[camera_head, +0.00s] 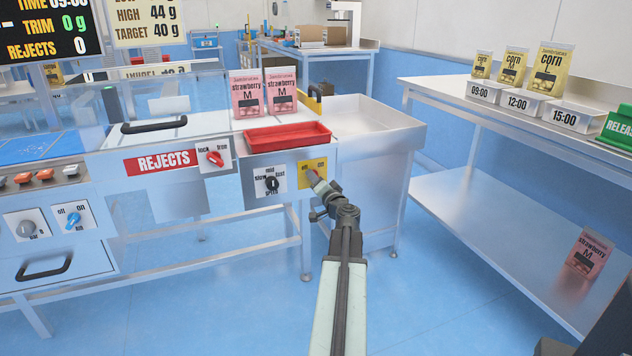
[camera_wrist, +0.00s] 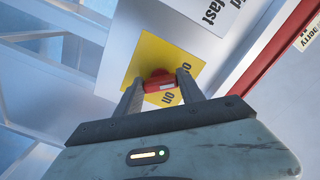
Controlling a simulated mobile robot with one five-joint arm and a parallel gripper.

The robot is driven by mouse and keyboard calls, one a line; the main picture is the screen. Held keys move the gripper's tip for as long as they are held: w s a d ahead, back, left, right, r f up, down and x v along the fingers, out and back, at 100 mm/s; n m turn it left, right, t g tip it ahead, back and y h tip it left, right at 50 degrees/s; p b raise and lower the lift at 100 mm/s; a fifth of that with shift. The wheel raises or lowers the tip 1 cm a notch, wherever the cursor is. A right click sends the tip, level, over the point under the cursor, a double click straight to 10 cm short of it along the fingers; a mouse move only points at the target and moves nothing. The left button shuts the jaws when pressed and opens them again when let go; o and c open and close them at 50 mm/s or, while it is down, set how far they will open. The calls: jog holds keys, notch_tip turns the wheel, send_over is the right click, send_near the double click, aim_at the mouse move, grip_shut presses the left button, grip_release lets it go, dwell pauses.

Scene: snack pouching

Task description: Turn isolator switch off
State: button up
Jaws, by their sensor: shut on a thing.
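The isolator switch is a red knob (camera_wrist: 158,80) on a yellow plate (camera_wrist: 150,50) marked "off" and "on". The plate (camera_head: 305,168) also shows in the head view, on the machine's front panel, below the red tray. My gripper (camera_wrist: 160,77) is shut on the red knob, with one finger on each side of it. A pale mark shows on the knob's face near the word "on"; its exact setting is hard to tell. In the head view my gripper (camera_head: 318,184) reaches the plate and hides most of the knob.
A speed dial (camera_head: 270,184) sits just left of the yellow plate. A red lock/free knob (camera_head: 215,158) is further left. The red tray (camera_head: 287,138) juts out above. A steel bin (camera_head: 370,130) stands to the right. The floor in front is clear.

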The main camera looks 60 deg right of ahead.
jog(key=shift+w+n, duration=0.1)
jog(key=shift+n, duration=0.6)
jog(key=o, duration=1.4)
jog(key=shift+c, duration=0.2)
jog(key=v, duration=0.8)
jog(key=shift+w, duration=0.1)
